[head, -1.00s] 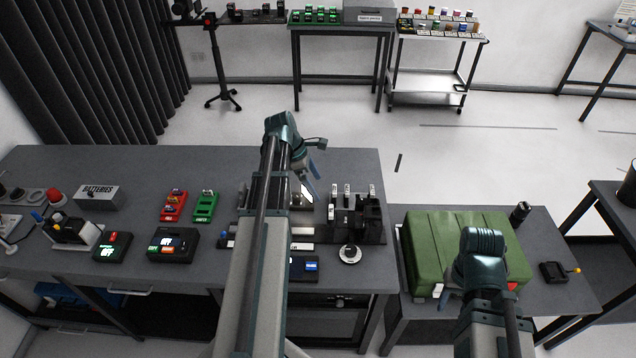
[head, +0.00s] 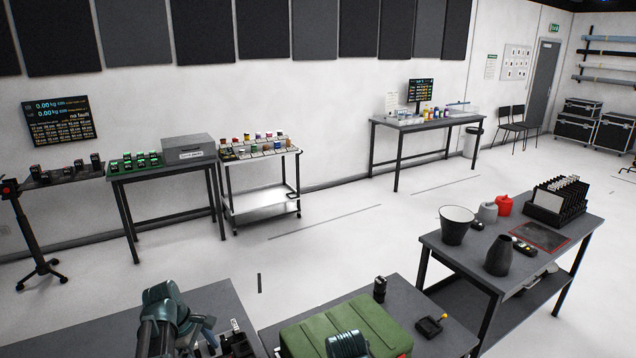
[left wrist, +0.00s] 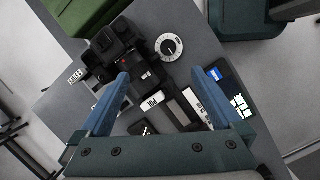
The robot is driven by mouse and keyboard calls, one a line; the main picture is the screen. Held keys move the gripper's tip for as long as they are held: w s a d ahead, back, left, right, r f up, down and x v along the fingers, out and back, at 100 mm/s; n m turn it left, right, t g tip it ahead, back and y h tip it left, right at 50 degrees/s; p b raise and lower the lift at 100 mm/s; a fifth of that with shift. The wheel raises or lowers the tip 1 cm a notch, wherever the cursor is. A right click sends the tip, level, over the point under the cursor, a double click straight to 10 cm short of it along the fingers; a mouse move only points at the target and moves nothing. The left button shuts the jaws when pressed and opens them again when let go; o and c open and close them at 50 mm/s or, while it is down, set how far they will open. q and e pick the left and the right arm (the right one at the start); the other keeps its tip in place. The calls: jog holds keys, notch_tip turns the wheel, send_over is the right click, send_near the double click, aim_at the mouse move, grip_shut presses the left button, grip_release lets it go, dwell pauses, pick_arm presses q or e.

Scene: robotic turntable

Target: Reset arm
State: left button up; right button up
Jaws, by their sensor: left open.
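My left gripper (head: 207,326) is at the bottom left of the head view, over the dark workbench (head: 100,330). In the left wrist view its two blue fingers (left wrist: 160,78) are spread apart with nothing between them. Beyond the fingertips is a black fixture (left wrist: 122,52) with a white round dial (left wrist: 169,46) beside it. In the head view, only a rounded teal joint of my right arm shows at the bottom edge, in front of the green case. The right gripper's fingers are out of the picture.
The green case (head: 345,322) stands on a grey table, with a small black device (head: 431,325) to its right. A table with vases (head: 457,225) stands further right. Tables and a white cart (head: 262,200) line the back wall. Open floor lies between.

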pick_arm(q)
jog(key=s+d+f+m+y+b, duration=0.1)
jog(key=s+d+f+m+b, duration=0.1)
jog(key=s+d+m, duration=0.2)
jog(key=s+d+f+m+y+b, duration=0.1)
jog(key=s+d+m, duration=0.4)
jog(key=d+m, duration=0.5)
jog(key=s+d+f+m+g+y+b, duration=0.1)
jog(key=s+d+f+m+y+b, duration=0.1)
jog(key=d+m, duration=0.5)
jog(key=s+d+f+b, duration=0.1)
jog(key=s+d+f, duration=0.1)
jog(key=d+f, duration=0.1)
jog(key=shift+s+d+f+m, duration=0.15)
jog(key=shift+d+m, duration=0.05)
jog(key=shift+m, duration=0.1)
